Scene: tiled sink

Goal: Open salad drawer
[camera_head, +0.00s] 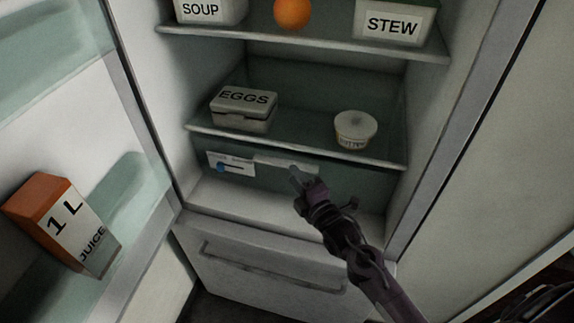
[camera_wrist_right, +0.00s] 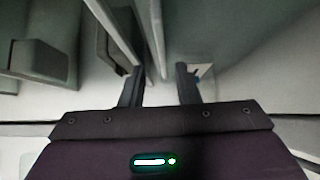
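The salad drawer (camera_head: 350,185) is the dark greenish bin at the bottom of the fridge, below the lower shelf; its front looks pushed in. A pale handle strip (camera_head: 268,162) runs along its upper front. My right gripper (camera_head: 297,174) is at this strip, near the drawer's middle; whether it touches cannot be told. In the right wrist view my right gripper (camera_wrist_right: 159,86) has its two dark fingers apart. A thin pale edge stands between them, closer to the left finger. My left gripper is not in view.
The lower shelf (camera_head: 300,145) holds an egg box (camera_head: 243,108) and a white tub (camera_head: 355,130). Above are soup, an orange (camera_head: 293,12) and stew (camera_head: 395,22). The open fridge door at left holds a juice carton (camera_head: 62,222). A closed drawer with a bar handle (camera_head: 270,268) is below.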

